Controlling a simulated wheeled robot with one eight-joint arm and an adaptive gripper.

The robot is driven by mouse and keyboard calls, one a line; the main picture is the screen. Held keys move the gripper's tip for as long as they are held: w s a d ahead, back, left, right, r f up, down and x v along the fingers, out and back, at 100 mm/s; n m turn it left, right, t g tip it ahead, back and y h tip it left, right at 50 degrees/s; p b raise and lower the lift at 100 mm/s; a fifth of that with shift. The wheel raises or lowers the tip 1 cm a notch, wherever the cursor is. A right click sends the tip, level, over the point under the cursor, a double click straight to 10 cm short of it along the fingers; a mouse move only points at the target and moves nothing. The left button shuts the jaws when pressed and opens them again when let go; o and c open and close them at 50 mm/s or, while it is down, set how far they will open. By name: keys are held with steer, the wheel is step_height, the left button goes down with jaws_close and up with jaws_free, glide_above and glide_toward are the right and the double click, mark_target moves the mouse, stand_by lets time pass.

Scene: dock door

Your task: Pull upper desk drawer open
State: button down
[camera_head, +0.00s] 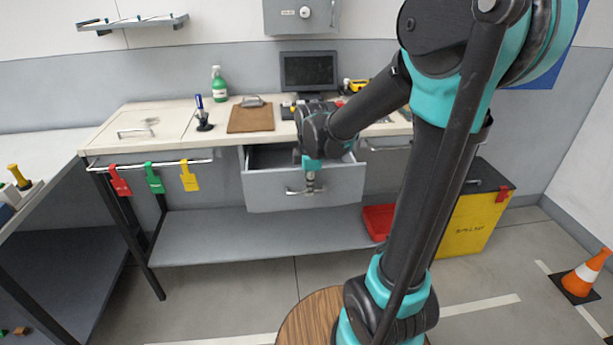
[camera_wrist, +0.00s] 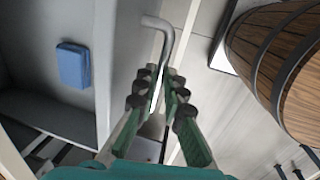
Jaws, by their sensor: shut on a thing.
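The grey desk drawer (camera_head: 262,190) under the light desktop stands pulled out, with part of its inside showing behind the front. Its metal handle (camera_head: 293,192) is on the middle of the front; in the wrist view the bent handle bar (camera_wrist: 160,28) runs down between my fingers. My gripper (camera_head: 309,186) reaches down from above the drawer and is shut on the handle. In the wrist view my gripper (camera_wrist: 154,88) has its dark-padded fingers on either side of the bar. My wrist hides part of the drawer's inside.
A blue block (camera_wrist: 73,65) lies inside the drawer. On the desk (camera_head: 170,135) are a green spray bottle (camera_head: 218,84), a clipboard (camera_head: 251,118) and a monitor (camera_head: 308,70). Coloured tags hang on the front rail. A red bin (camera_head: 378,221) and yellow box (camera_head: 472,222) stand right.

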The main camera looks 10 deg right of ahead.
steer(key=s, duration=0.9)
steer(key=shift+s, duration=0.35)
steer(key=c, duration=1.9)
jaws_free()
steer(key=r, duration=0.4)
steer(key=s+r, duration=0.1)
steer(key=r, duration=0.3)
steer(key=s+r, duration=0.1)
steer(key=r, duration=0.2)
steer(key=shift+s+r, duration=0.1)
steer(key=shift+r, duration=0.3)
